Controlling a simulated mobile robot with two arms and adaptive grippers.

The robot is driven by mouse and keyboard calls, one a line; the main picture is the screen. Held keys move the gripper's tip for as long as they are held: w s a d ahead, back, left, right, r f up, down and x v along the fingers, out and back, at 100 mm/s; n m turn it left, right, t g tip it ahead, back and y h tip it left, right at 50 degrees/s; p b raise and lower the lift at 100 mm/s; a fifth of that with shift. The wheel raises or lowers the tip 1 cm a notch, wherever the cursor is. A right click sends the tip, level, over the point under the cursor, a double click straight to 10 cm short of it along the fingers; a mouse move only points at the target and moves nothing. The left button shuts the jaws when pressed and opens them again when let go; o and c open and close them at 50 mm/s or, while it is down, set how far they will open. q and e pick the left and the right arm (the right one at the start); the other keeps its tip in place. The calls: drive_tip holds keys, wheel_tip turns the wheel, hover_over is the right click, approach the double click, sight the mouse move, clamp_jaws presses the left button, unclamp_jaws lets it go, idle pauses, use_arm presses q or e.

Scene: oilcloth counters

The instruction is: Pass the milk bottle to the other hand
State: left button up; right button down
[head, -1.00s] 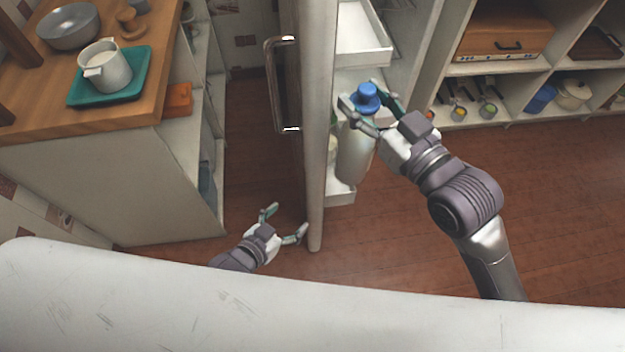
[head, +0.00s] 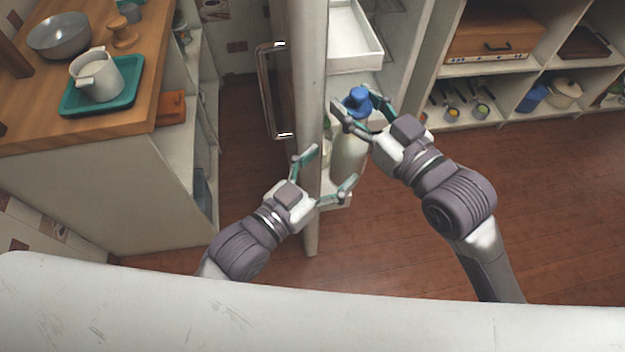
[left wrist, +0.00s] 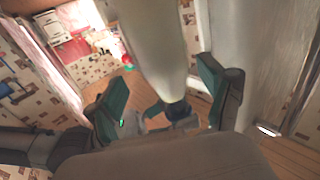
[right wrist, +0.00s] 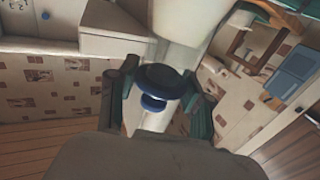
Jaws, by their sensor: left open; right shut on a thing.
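The milk bottle (head: 351,152) is white with a blue cap (head: 359,97). It hangs upright, slightly tilted, beside the white door panel in the head view. My right gripper (head: 354,106) is shut on it near the cap; the cap and body (right wrist: 190,20) also show in the right wrist view. My left gripper (head: 330,168) is open, lower and to the left, its fingers spread towards the bottle body. In the left wrist view the bottle (left wrist: 155,45) stands between and beyond the open fingers. I cannot tell whether they touch it.
The upright door panel (head: 308,60) with a metal handle (head: 268,95) stands close to my left gripper. White shelves (head: 352,45) lie behind the bottle. A wooden counter at left carries a teal tray (head: 130,92) with a white jug (head: 98,80). Floor at right is clear.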

sight(353, 146)
use_arm(q)
drive_tip(key=x, duration=0.6)
drive_tip(key=shift+w+d, duration=0.15)
use_arm(e)
drive_tip(key=shift+r, duration=0.15)
use_arm(q)
drive_tip(key=c, duration=1.2)
drive_tip(key=shift+d+r, duration=0.1)
drive_tip(key=shift+r, duration=0.05)
drive_tip(key=shift+c, duration=1.4)
use_arm(e)
drive_tip(key=c, duration=0.9)
unclamp_jaws()
drive_tip(key=shift+c, duration=0.2)
drive_tip(key=o, duration=0.5)
drive_tip(key=shift+o, duration=0.2)
